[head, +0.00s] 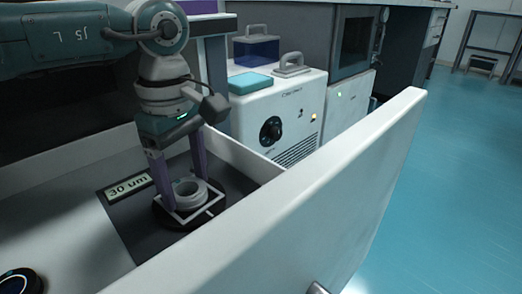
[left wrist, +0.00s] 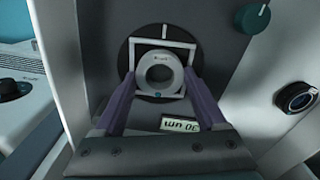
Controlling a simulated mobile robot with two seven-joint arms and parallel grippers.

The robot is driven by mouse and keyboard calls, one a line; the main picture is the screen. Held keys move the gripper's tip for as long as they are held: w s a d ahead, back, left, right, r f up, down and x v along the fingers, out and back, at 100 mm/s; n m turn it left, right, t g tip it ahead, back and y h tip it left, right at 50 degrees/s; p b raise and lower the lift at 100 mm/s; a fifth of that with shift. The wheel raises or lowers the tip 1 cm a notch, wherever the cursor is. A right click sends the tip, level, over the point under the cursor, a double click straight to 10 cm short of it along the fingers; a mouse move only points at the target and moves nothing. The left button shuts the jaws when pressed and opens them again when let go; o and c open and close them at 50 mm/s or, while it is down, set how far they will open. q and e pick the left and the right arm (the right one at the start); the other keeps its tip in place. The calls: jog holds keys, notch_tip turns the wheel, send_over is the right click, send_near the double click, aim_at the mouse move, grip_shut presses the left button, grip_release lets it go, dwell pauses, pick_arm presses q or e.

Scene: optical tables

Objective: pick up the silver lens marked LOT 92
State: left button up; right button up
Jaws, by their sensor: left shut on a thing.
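A silver ring-shaped lens (head: 190,203) sits within a white square outline on a dark round pad (head: 160,217) in the drawer. It also shows in the left wrist view (left wrist: 160,91), with small dark writing too small to read. My left gripper (head: 187,192) reaches down from above, its two purple fingers shut on opposite sides of the lens. In the left wrist view the fingers (left wrist: 160,82) come up to the ring from both sides. The lens appears level and at the pad; I cannot tell whether it touches. My right gripper is out of view.
A "30 um" label (head: 129,187) lies beside the pad. The drawer's tall white front wall (head: 290,205) stands close to the right. A dark-ringed round object (head: 20,281) lies at lower left. A teal knob (left wrist: 252,18) shows at upper right. White equipment (head: 278,112) stands behind.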

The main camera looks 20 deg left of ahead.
pick_arm(q)
jog(key=c, duration=0.8)
